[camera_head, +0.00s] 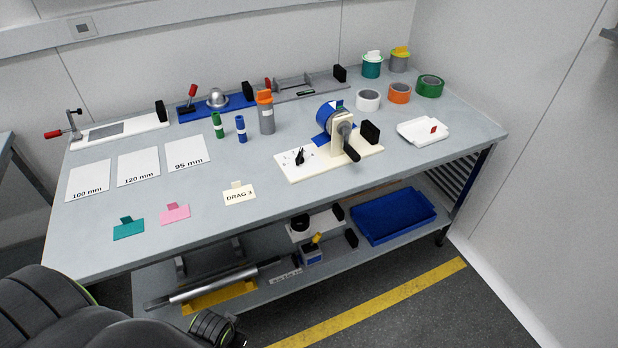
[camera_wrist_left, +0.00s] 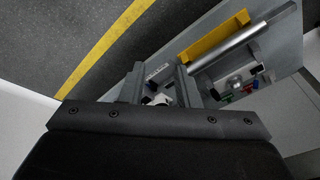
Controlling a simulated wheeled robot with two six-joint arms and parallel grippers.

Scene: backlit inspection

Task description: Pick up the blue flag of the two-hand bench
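A teal-blue card with a raised tab (camera_head: 129,230) lies flat at the table's front left. Of the loose tabbed cards it is the nearest to blue; I cannot tell for sure that it is the blue flag. A pink tabbed card (camera_head: 175,213) and a cream card marked DRAG 3 (camera_head: 239,194) lie to its right. A blue fixture with a red handle and a metal dome (camera_head: 217,101) stands at the back. My left gripper (camera_wrist_left: 158,78) shows in the left wrist view with its fingers apart and nothing seen held. My right gripper is not in view.
The grey table (camera_head: 245,228) has bare room along its front. White size cards (camera_head: 138,167) lie at left. A cream bench with a crank and blue roll (camera_head: 310,166) stands at centre right. The lower shelf holds a blue tray (camera_head: 393,215) and a metal bar (camera_head: 215,282).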

